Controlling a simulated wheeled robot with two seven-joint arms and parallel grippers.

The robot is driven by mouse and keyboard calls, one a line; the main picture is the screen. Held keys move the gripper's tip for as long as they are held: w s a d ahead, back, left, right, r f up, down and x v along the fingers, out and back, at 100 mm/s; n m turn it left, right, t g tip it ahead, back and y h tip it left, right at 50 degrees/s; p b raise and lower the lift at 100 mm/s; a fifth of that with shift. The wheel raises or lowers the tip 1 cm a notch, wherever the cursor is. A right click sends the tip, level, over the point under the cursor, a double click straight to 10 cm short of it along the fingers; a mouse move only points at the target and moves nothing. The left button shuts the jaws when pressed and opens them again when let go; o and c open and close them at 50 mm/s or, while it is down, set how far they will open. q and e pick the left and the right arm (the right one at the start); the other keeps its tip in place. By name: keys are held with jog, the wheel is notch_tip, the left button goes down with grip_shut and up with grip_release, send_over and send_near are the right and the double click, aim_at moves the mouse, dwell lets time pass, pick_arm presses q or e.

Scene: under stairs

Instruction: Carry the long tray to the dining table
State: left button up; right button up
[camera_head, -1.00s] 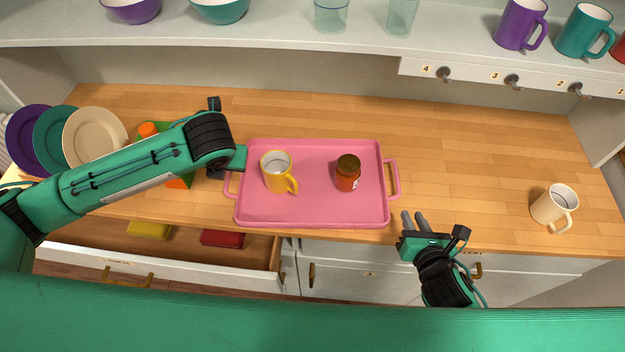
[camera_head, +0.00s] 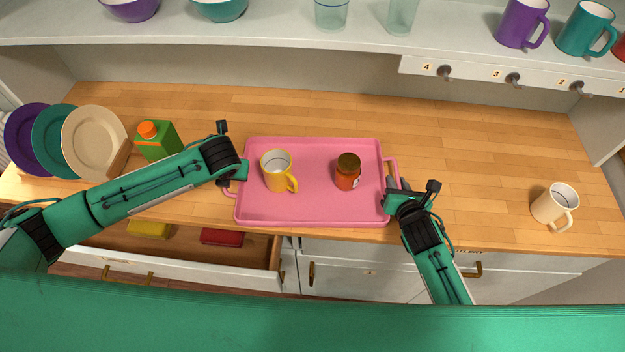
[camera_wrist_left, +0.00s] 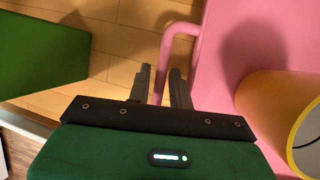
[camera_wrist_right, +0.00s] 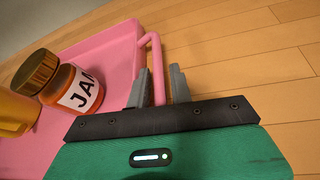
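The long pink tray (camera_head: 315,208) lies on the wooden counter with a yellow mug (camera_head: 277,172) and a jam jar (camera_head: 347,172) standing upright on it. My left gripper (camera_wrist_left: 162,75) is at the tray's left handle (camera_wrist_left: 176,32); the handle bar passes between its parted fingers. My right gripper (camera_wrist_right: 160,75) is at the right handle (camera_wrist_right: 150,40), whose bar also runs between its parted fingers. Neither wrist view shows the fingers clearly pressed on the bar. In the head view the fingertips are mostly hidden. The dining table is not in view.
A green carton (camera_head: 157,142) and a rack of plates (camera_head: 92,142) stand left of the tray. A cream mug (camera_head: 554,207) stands at right. An open drawer (camera_head: 190,262) juts out below the left side. A shelf (camera_head: 280,28) with cups hangs above. The counter behind is clear.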

pick_arm(q)
jog(key=shift+f, duration=0.1)
pick_arm(e)
jog(key=shift+w+f, duration=0.1)
pick_arm(q)
grip_shut()
pick_arm(e)
grip_shut()
pick_arm(q)
jog(key=shift+w, duration=0.1)
pick_arm(e)
jog(key=shift+r, duration=0.2)
